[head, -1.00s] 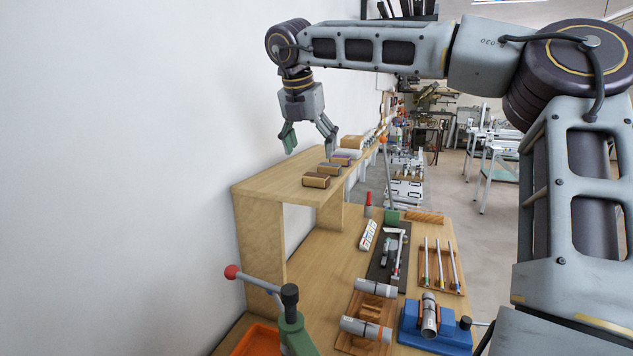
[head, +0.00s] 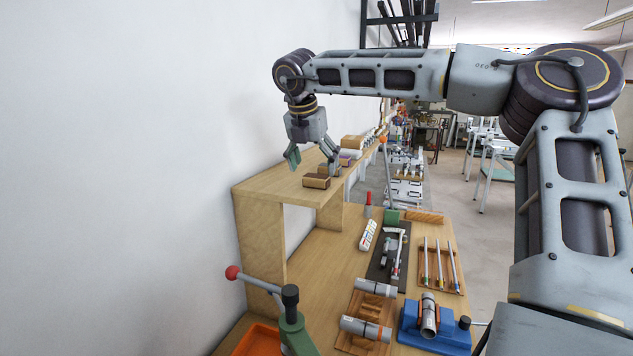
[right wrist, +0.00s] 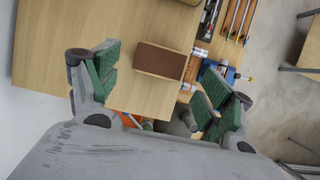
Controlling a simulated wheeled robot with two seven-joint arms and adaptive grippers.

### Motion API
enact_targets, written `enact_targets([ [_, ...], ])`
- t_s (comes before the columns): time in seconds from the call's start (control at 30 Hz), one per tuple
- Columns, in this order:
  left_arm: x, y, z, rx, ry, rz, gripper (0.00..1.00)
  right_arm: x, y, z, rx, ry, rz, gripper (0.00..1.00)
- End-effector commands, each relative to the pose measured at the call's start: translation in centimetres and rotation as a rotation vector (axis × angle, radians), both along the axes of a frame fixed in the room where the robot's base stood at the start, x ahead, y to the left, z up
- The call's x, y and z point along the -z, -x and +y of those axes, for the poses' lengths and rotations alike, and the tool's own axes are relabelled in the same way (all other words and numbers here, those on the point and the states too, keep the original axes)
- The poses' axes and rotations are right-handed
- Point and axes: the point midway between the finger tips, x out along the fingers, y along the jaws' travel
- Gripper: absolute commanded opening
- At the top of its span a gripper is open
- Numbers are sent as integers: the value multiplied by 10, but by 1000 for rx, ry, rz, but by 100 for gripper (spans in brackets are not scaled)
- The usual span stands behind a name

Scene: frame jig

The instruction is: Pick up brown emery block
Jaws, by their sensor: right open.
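The brown emery block (head: 317,181) lies on the raised wooden shelf, nearest of a row of blocks. In the right wrist view the block (right wrist: 160,61) shows a dark brown face with a tan edge and lies between the spread fingers, apart from both. My right gripper (head: 313,164) points down over the shelf, just above and behind the block. Its green-padded fingers are open and empty, and they also show in the right wrist view (right wrist: 163,78). My left gripper is not in view.
More blocks (head: 346,156) stand behind along the shelf (head: 270,184), partly hidden by my fingers. The wall is close on the left. Below are a workbench with a blue fixture (head: 435,338), a wooden pencil-like rod tray (head: 456,285) and a red-knobbed lever (head: 232,272).

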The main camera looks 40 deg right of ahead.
Motion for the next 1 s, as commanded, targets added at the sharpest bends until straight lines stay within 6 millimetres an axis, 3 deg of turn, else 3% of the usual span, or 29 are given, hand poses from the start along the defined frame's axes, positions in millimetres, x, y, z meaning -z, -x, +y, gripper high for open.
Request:
enact_targets([
  [0.37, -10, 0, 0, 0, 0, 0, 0, 32, -8, -14, 1, 0, 2, 80],
  [0.87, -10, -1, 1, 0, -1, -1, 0, 34, -8, -15, 0, 0, 0, 80],
  [1.0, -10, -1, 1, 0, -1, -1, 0, 34, -8, -15, 0, 0, 0, 66],
])
